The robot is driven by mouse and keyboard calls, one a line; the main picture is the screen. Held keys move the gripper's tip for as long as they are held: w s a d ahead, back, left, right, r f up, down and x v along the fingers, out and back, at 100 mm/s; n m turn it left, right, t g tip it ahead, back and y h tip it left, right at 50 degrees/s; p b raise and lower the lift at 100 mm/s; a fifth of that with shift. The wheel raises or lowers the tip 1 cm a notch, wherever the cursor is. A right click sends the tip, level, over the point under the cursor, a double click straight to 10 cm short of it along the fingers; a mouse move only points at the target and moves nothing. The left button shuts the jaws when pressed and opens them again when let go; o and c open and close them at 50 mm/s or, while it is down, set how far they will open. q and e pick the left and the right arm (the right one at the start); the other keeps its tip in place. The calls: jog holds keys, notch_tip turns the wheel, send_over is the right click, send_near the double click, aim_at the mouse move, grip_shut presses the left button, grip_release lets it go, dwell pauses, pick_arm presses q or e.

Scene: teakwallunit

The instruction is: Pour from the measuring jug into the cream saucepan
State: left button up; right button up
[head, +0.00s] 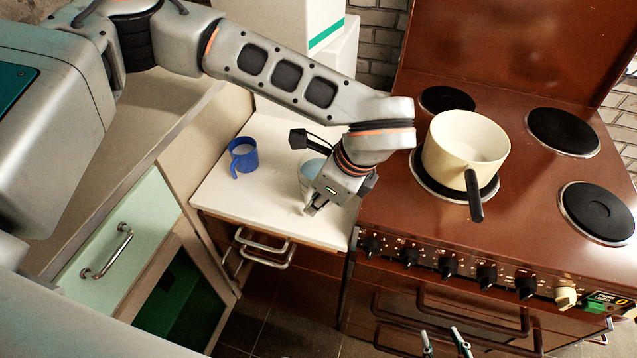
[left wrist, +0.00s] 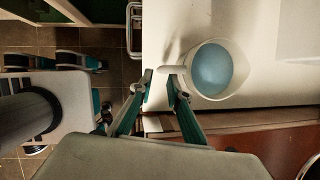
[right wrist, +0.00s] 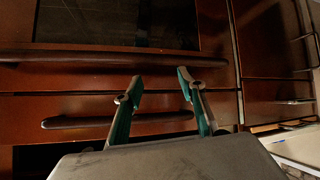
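The measuring jug (left wrist: 237,88) is white with pale blue contents and stands upright on the white worktop. In the head view the jug (head: 304,182) is partly hidden behind my left gripper (head: 311,209). In the left wrist view my left gripper (left wrist: 160,76) has its fingers drawn close together on the jug's handle. The cream saucepan (head: 452,150) sits on the front left hotplate of the brown stove, its dark handle pointing to the front. My right gripper (head: 446,342) is open and empty in front of the stove; it also shows in the right wrist view (right wrist: 159,86).
A blue mug (head: 243,156) stands on the worktop (head: 222,190) left of the jug. The brown stove (head: 530,200) has several other bare hotplates and a row of knobs at its front. Stove handles (right wrist: 120,120) lie ahead of my right gripper.

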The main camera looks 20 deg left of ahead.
pick_arm(q)
jog(key=x, duration=0.6)
jog(key=shift+a+f, duration=0.1)
jog(key=shift+f, duration=0.15)
grip_shut()
